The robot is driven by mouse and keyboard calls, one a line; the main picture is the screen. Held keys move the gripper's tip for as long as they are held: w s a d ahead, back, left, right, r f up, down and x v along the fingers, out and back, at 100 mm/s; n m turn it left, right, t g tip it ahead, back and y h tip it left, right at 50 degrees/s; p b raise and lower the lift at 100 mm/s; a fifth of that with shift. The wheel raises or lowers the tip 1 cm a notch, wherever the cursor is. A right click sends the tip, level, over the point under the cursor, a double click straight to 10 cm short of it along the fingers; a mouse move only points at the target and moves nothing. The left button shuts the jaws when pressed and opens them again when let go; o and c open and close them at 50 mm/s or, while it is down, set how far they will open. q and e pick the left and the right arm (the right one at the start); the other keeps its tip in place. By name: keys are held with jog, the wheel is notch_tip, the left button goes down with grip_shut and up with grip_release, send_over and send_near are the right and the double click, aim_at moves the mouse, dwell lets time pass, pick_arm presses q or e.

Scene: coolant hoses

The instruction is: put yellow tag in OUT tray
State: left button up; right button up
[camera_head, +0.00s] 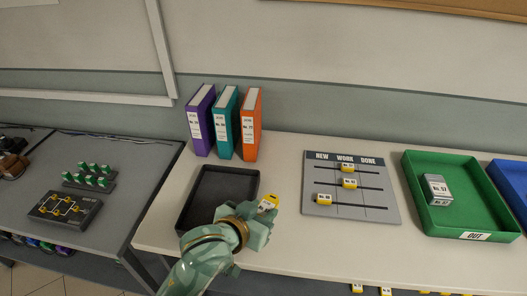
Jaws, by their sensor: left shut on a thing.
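My left gripper (262,212) is shut on a small yellow tag (270,201), whose yellow top and white label stick out past the fingers. It is at the right edge of the black tray, left of the status board. The lower part of the tag is hidden by the fingers. The green OUT tray (411,184) stands at the right of the table, with its OUT label on the front wall. A grey box marked with a number (437,189) lies in it. My right gripper is not in view.
A grey board (384,206) headed NEW, WORK, DONE carries several yellow tags (348,183) between the gripper and the OUT tray. An empty black tray (212,190), three binders (222,125) and a blue tray (511,184) also stand on the table. The front strip of table is clear.

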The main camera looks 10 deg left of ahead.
pick_arm(q)
jog(key=shift+s+a+f, duration=0.2)
jog(key=a+r+n+t+y+b, duration=0.1)
jog(key=a+r+n+y+b, duration=0.15)
jog(key=a, duration=0.45)
jog(key=a+r+n+y+b, duration=0.2)
jog(key=a+r+b, duration=0.1)
jog(key=a, duration=0.4)
jog(key=d+f+m+h+p, duration=0.1)
jog(key=d, duration=0.3)
jog(key=d+f+m+h+p, duration=0.2)
jog(key=d, duration=0.3)
jog(key=d+f+m+g+h+p, duration=0.1)
jog(key=d+f+p, duration=0.1)
jog(key=d, duration=0.3)
jog(key=shift+w+d+f+m+h, duration=0.1)
jog(key=shift+d+f+m+h, duration=0.1)
jog(key=shift+d+m+h, duration=0.05)
jog(key=shift+r, duration=0.2)
jog(key=shift+w, duration=0.1)
